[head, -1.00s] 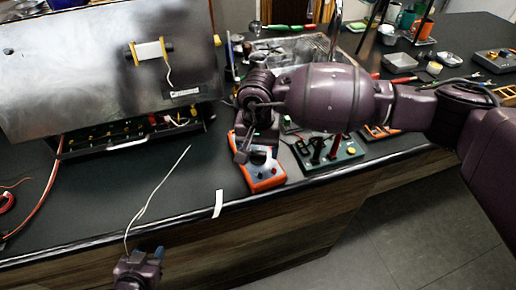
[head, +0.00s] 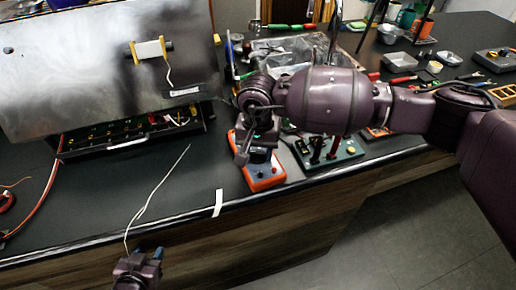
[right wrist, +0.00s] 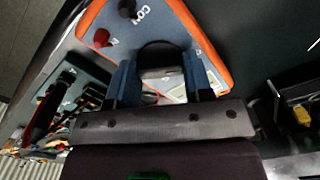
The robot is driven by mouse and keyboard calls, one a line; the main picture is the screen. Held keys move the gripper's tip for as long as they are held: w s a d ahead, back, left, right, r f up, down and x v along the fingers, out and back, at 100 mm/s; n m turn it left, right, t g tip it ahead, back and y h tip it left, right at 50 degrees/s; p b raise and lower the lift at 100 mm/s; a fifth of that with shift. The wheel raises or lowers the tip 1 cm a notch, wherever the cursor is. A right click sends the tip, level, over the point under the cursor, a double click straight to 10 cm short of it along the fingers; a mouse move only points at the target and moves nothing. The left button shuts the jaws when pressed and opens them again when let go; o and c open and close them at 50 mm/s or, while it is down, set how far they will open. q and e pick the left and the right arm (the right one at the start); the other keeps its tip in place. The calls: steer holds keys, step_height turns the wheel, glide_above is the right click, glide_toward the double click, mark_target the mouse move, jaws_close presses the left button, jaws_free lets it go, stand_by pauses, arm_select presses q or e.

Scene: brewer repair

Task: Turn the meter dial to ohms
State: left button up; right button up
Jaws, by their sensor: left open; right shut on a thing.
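The meter (head: 264,179) is an orange-edged box with a blue-grey face near the counter's front edge in the head view. In the right wrist view the meter (right wrist: 197,32) fills the top middle, with a red and a black jack at its left. My right gripper (head: 245,150) is above the meter. Its blue fingers (right wrist: 160,80) are shut on the dark dial (right wrist: 160,58), which hides the dial's markings. My left gripper (head: 138,262) is open and empty, low in front of the counter, away from the meter.
A green board with dark levers (head: 328,151) stands right of the meter. A large metal panel (head: 70,75) stands at the left above an open tray (head: 130,140). A thin white wire (head: 150,198) and a white strip (head: 218,204) lie on the counter's front.

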steer(key=m+b, duration=0.1)
steer(key=m, duration=0.2)
steer(key=shift+f+m+b, duration=0.1)
steer(key=shift+m+b, duration=0.2)
steer(key=shift+m, duration=0.1)
steer(key=m, duration=0.2)
steer(key=shift+m, duration=0.4)
steer(key=m, duration=0.2)
steer(key=shift+m+b, duration=0.3)
steer(key=m, duration=0.3)
steer(key=shift+m, duration=0.3)
steer(key=m, duration=0.4)
steer(key=shift+p, duration=0.3)
steer(key=shift+m, duration=0.3)
